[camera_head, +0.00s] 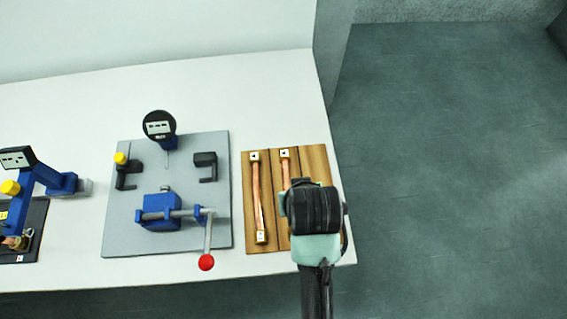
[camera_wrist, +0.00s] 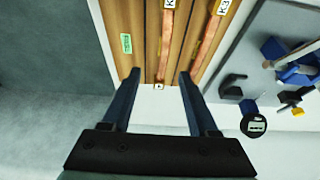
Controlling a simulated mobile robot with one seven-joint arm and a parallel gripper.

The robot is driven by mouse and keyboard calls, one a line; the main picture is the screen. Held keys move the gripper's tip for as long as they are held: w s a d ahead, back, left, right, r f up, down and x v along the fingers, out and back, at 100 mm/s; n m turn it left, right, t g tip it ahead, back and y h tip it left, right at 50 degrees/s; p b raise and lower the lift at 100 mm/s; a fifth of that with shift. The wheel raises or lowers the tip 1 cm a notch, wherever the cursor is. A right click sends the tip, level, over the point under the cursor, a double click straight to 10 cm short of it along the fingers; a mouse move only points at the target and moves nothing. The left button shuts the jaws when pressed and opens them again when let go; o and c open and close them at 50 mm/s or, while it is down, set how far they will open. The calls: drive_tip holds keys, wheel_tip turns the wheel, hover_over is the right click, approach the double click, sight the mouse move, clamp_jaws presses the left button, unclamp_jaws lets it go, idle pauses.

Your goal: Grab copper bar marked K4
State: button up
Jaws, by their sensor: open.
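Two copper bars lie side by side on a wooden board (camera_head: 310,160). The left bar (camera_head: 256,195) is fully in view in the head view, and its label reads K3 in the wrist view (camera_wrist: 207,38). The other bar (camera_head: 285,172) is partly hidden by my arm in the head view. In the wrist view it is the middle bar (camera_wrist: 165,45), with a label starting with K that is cut off at the top edge. My gripper (camera_wrist: 158,76) is open and empty, its fingers on either side of the middle bar's near end in the picture.
A green label (camera_wrist: 126,43) marks a bare strip of the board. Left of the board is a grey plate (camera_head: 220,150) with a blue clamp (camera_head: 160,212), a red-knobbed lever and a dial gauge (camera_head: 159,125). Another blue fixture (camera_head: 40,175) stands far left. Open floor lies right.

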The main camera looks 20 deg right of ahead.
drive_tip(key=x, duration=0.7)
drive_tip(key=shift+w+f, duration=0.1)
drive_tip(key=shift+f, duration=0.1)
drive_tip(key=shift+w+a+p+x, duration=0.2)
drive_tip(key=shift+p+x, duration=0.25)
drive_tip(key=shift+x, duration=0.85)
drive_tip(key=shift+w+a+p+x, duration=0.15)
drive_tip(key=shift+p+x, duration=0.25)
drive_tip(key=shift+x, duration=0.95)
drive_tip(key=shift+d+r, duration=0.1)
clamp_jaws()
drive_tip(key=shift+r, duration=0.1)
